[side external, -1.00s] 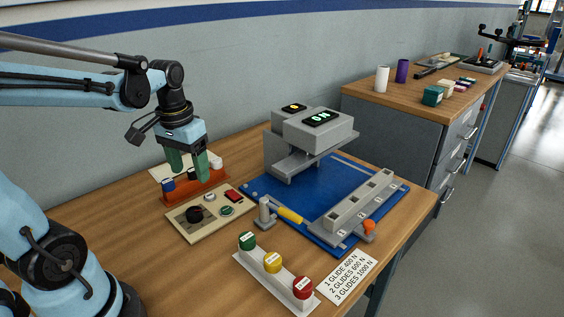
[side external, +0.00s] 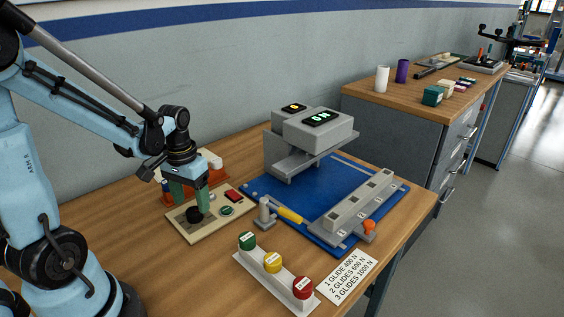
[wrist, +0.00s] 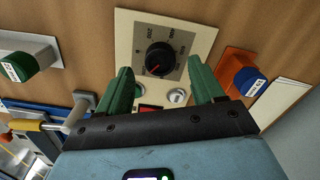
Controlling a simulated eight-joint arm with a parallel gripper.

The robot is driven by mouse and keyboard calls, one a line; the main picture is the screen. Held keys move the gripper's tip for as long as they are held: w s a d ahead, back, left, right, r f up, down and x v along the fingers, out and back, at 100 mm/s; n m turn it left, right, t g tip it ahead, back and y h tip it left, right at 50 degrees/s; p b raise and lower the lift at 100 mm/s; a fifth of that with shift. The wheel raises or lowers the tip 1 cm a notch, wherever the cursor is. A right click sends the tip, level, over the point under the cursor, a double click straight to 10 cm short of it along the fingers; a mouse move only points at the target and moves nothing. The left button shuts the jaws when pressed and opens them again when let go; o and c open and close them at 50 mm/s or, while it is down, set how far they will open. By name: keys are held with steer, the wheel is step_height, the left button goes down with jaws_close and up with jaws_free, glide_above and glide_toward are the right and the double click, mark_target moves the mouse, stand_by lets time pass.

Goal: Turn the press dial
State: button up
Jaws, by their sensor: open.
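The press dial (wrist: 159,59) is a round black knob with a red pointer mark on a grey scale plate. It sits on a cream control panel (side external: 183,228), and the dial also shows in the side view (side external: 194,215). My gripper (side external: 190,205) is over the panel, pointing down. In the wrist view my gripper's green fingers (wrist: 160,80) are wide apart, with the dial between and a little beyond their tips. Nothing is held. The fingers partly hide the panel's edge in the side view. Whether they touch the panel cannot be told.
A red button (side external: 233,196) and a green button (side external: 227,210) are on the panel. An orange rack (side external: 217,173) stands behind it. The grey press (side external: 312,130) on its blue plate (side external: 262,196) is to the right. A strip with green, yellow and red knobs (side external: 273,262) lies in front.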

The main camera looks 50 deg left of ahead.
mark_target(194, 211)
steer(key=shift+f, duration=1.55)
steer(key=c, duration=1.1)
steer(key=shift+o, duration=0.2)
steer(key=shift+n, duration=0.3)
steer(key=n, duration=0.4)
steer(key=shift+n, duration=2.6)
